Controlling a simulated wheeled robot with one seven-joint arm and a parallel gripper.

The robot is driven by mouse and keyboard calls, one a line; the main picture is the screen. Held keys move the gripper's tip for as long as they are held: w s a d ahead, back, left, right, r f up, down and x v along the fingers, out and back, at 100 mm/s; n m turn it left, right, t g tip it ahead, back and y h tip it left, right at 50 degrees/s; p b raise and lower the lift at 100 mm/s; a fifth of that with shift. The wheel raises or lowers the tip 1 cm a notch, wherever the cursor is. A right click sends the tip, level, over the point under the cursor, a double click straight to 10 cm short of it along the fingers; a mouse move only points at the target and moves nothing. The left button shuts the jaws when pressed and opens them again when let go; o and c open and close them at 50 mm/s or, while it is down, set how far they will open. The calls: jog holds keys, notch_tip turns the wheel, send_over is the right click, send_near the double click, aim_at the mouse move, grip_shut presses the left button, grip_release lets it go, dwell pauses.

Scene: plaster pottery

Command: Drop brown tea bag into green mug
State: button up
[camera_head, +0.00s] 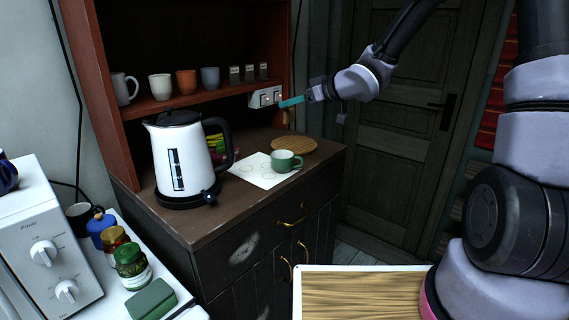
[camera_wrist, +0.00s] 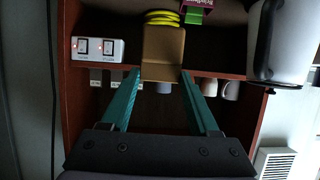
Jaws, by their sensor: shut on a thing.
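My gripper (camera_head: 283,104) has teal fingers and is shut on the brown tea bag. In the wrist view the tea bag (camera_wrist: 163,50) sits between the fingertips (camera_wrist: 161,73). In the head view the tea bag (camera_head: 287,117) hangs just below the fingertips, small and partly lost against the dark cabinet edge. The green mug (camera_head: 285,162) stands upright on the brown counter, at the edge of a white sheet. My gripper is well above the mug in the head view, apart from it. I cannot make out the mug in the wrist view.
A white kettle (camera_head: 180,160) stands left of the mug; it also shows in the wrist view (camera_wrist: 285,45). A round wooden board (camera_head: 294,145) lies behind the mug.

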aim_at(289, 122)
jog(key=shift+s+a+f, duration=0.15)
jog(key=shift+a+f, duration=0.05)
jog(key=shift+f, duration=1.25)
jog(key=shift+s+a+f, duration=0.1)
jog(key=shift+a+f, duration=0.05)
jog(key=shift+f, duration=1.25)
jog(key=o, duration=0.7)
jog(key=v, duration=1.1)
